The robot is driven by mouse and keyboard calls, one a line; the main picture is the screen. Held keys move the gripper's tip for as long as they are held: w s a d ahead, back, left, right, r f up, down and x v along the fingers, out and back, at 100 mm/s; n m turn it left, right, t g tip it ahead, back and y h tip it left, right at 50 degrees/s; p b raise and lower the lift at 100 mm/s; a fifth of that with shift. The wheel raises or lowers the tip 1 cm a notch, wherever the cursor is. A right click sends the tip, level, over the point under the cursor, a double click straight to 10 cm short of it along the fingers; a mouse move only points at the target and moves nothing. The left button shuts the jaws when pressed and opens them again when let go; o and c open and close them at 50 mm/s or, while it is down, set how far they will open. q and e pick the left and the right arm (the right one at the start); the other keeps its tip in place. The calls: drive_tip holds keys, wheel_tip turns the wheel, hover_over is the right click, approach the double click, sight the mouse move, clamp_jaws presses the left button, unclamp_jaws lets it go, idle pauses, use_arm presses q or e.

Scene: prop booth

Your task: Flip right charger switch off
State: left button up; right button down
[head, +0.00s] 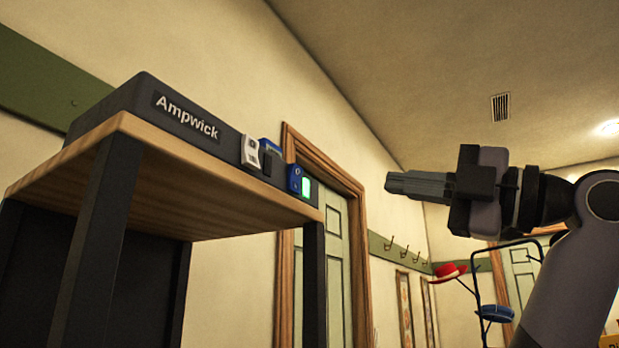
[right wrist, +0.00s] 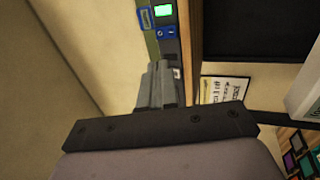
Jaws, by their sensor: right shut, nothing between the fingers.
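The charger, a long dark box labelled "Ampwick" (head: 185,118), lies on a wood-topped stand in the head view. Its front carries a white switch-like part (head: 250,151), and to the right a blue switch (head: 294,179) beside a lit green panel (head: 307,188). The right wrist view shows the blue switch (right wrist: 166,32) and green panel (right wrist: 163,10) beyond my fingertips. My right gripper (head: 388,182) is shut and empty, to the right of the charger in the head view. In the right wrist view its fingers (right wrist: 160,68) partly cover the charger front. My left gripper is out of view.
The stand's wooden top (head: 150,180) has a projecting front edge and dark legs. A door (head: 335,265) is behind it. A rack with a red hat (head: 449,271) and a blue hat (head: 496,313) stands at lower right. Open air surrounds my right gripper.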

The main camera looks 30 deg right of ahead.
drive_tip(key=p, duration=0.4)
approach(298, 172)
drive_tip(key=x, duration=0.5)
drive_tip(key=shift+w+a+r, duration=0.3)
drive_tip(key=shift+w+a, duration=0.1)
drive_tip(key=shift+w, duration=0.25)
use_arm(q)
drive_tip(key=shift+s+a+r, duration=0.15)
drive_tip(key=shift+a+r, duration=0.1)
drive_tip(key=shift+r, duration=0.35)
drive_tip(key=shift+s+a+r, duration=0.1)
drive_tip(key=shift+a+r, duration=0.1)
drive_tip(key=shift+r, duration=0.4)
use_arm(e)
drive_tip(key=shift+w, duration=0.1)
